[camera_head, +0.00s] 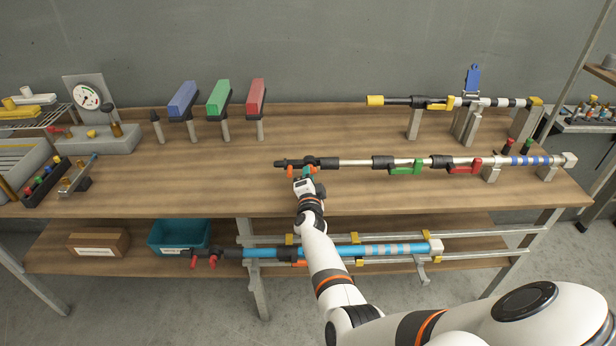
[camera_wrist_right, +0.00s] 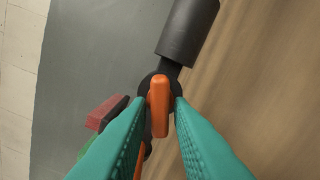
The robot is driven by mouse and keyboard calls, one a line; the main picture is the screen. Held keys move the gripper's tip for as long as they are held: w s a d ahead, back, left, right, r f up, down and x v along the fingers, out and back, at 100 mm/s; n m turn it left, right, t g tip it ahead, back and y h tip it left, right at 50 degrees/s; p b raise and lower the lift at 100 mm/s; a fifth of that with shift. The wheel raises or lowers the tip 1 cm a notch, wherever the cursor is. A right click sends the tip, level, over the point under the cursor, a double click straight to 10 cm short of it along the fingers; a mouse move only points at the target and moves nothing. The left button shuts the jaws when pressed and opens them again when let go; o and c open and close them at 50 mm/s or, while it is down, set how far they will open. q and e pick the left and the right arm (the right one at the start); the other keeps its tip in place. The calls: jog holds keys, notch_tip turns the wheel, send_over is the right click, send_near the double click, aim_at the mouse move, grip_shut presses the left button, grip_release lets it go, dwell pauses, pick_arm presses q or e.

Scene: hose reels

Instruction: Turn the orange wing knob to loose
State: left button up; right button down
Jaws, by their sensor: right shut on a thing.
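The orange wing knob (camera_wrist_right: 158,106) sits on a dark round collar of the black rod end in the right wrist view. The teal fingers of my right gripper (camera_wrist_right: 159,112) are closed on either side of it. In the head view my right gripper (camera_head: 304,174) is at the left end of the silver rod (camera_head: 360,161) on the table. A bit of orange (camera_head: 290,171) shows to its left, and the gripper hides part of that end. A second orange part (camera_wrist_right: 140,158) shows partly behind the left finger in the wrist view. My left gripper is not in view.
Green (camera_head: 405,169) and red (camera_head: 463,164) clamps are further right on the same rod. Blue, green (camera_head: 219,97) and red blocks stand on posts behind. A blue rod (camera_head: 340,251) lies on the lower shelf beside a teal bin (camera_head: 180,235).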

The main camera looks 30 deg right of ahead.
jog(key=shift+w+d+r, duration=0.1)
jog(key=shift+d+r, duration=0.15)
jog(key=shift+r, duration=0.1)
jog(key=c, duration=1.5)
grip_release()
jog(key=shift+f, duration=0.25)
jog(key=shift+a, duration=0.15)
jog(key=p+v, duration=0.6)
jog(key=v, duration=0.5)
jog(key=shift+s+a+p, duration=0.15)
jog(key=shift+s+p, duration=0.2)
jog(key=shift+s, duration=0.05)
